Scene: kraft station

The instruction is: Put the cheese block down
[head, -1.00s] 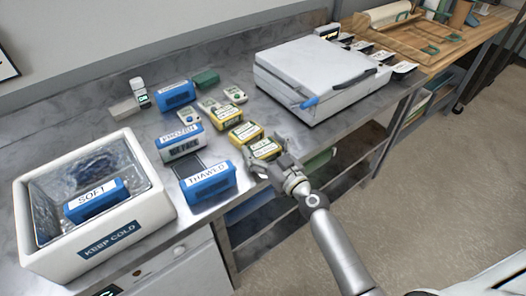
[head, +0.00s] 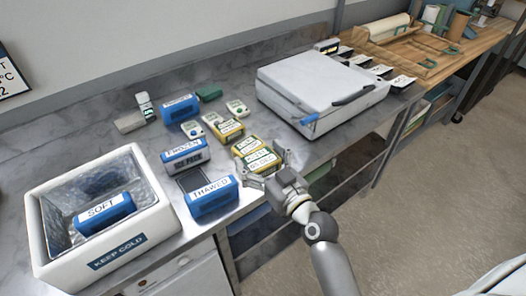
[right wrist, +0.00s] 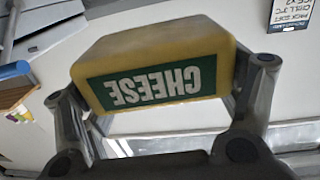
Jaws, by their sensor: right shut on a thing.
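The cheese block (right wrist: 160,70) is yellow with a green label, its word upside down in the right wrist view. It sits between the two fingers of my right gripper (right wrist: 165,100), which is shut on it. In the head view, the held block (head: 262,161) is at the front edge of the steel counter, close beside another yellow block (head: 246,145). My right gripper (head: 262,170) reaches it from the front right. Whether the block's underside touches the counter is hidden. My left gripper is not in view.
A third yellow block (head: 229,131) lies farther back. Blue packs marked THAWED (head: 212,197) and FROZEN (head: 185,156) stand to the left, near a white cooler (head: 160,222) holding a SOFT pack (head: 104,214). A white lidded machine (head: 318,85) stands at right.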

